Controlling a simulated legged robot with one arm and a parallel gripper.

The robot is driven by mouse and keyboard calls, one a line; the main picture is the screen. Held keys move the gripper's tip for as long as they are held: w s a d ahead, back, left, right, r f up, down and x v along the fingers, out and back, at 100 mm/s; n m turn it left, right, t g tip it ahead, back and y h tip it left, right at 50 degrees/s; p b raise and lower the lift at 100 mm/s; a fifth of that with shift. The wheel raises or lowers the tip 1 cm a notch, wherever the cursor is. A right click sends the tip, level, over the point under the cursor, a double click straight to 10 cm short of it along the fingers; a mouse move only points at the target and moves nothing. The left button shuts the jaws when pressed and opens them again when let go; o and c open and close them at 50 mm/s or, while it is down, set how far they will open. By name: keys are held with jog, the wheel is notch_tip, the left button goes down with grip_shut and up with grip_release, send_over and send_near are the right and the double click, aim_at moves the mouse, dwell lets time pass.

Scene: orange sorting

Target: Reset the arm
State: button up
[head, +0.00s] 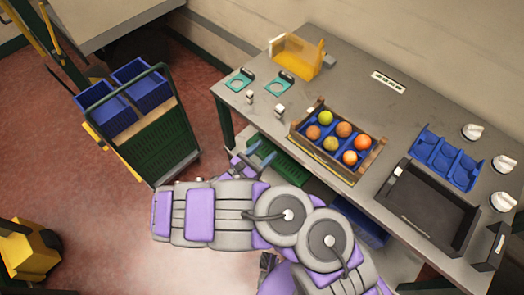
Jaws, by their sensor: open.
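My arm, purple and grey, folds across the lower middle of the head view. What looks like my gripper (254,157) shows beyond the forearm, left of the fruit crate and in front of the table edge. It is open and I see nothing held in it. The forearm hides part of it. The wooden crate (314,158) stands on the table with several round fruits in a blue insert.
A grey table (347,83) runs along the wall. It bears a black tray (402,205), a blue divided tray (430,149), a yellow clear-sided bin (283,65) and small teal stands (240,82). A green cart (165,145) with blue bins stands left. Red floor lies open between.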

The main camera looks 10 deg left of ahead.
dwell(0.6)
jog(key=w+d+r+m+g+h, duration=0.1)
jog(key=d+r+m+g+h, duration=0.4)
jog(key=d+r, duration=0.4)
jog(key=w+d+r+m+g+h, duration=0.2)
jog(key=d+r+m+g, duration=0.3)
jog(key=d+r+m, duration=0.45)
jog(key=s+d+r+m+g, duration=0.1)
jog(key=s+d+m+g, duration=0.35)
jog(key=d, duration=0.45)
jog(key=s+d+r+m+g+y+b, duration=0.1)
jog(key=s+d+m+g+y, duration=0.25)
jog(key=s, duration=0.35)
jog(key=s+d+r+m+g+y+b, duration=0.1)
jog(key=s+d+m+g+y, duration=0.2)
jog(key=s, duration=0.4)
jog(key=s+a+r+m+t+y, duration=0.1)
jog(key=s+a+m+t+y, duration=0.2)
jog(key=s+a+y, duration=0.5)
jog(key=s+m+y, duration=0.1)
jog(key=s, duration=0.2)
jog(key=shift+s+a+m, duration=0.15)
jog(key=shift+m, duration=0.2)
